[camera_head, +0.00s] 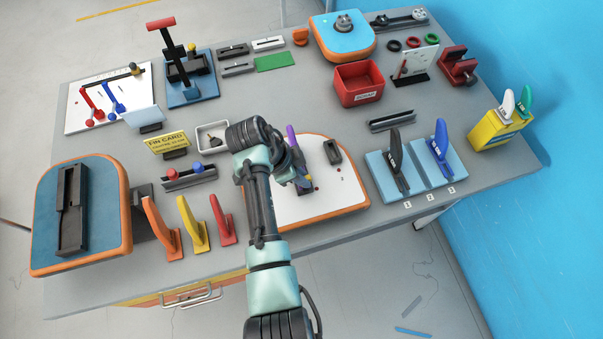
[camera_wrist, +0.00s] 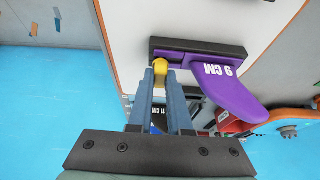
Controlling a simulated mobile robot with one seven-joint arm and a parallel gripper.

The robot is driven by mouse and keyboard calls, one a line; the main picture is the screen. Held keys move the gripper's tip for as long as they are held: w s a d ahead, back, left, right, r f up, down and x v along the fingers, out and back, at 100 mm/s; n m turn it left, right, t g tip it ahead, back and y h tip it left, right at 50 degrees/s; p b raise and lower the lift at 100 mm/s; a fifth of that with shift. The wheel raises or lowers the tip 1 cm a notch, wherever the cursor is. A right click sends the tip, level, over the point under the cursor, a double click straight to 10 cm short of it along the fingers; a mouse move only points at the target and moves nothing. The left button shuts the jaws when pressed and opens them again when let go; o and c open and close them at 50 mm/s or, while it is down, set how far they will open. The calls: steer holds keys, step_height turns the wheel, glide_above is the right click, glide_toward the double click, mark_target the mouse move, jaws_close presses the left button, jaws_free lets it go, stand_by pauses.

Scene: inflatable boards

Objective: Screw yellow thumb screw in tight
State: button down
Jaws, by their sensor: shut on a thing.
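The yellow thumb screw (camera_wrist: 160,67) sits at the end of the purple fin's base, at the black fin box (camera_wrist: 215,48), in the wrist view. My gripper (camera_wrist: 160,76) is shut on the screw's head, with one blue-grey finger on each side. The purple fin (camera_wrist: 236,87), marked 9 CM, has its base along the box. In the head view the purple fin (camera_head: 292,139) shows partly behind my arm, over the white board with an orange rim (camera_head: 335,198).
Red, yellow and orange fins (camera_head: 193,224) stand left of my arm; black and blue fins (camera_head: 439,150) stand right. A red bin (camera_head: 359,84) is behind.

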steer(key=shift+f, duration=0.2)
steer(key=c, duration=0.8)
jaws_free()
steer(key=shift+o, duration=0.2)
steer(key=shift+r, duration=0.1)
steer(key=b+v, duration=0.1)
steer(key=v, duration=1.2)
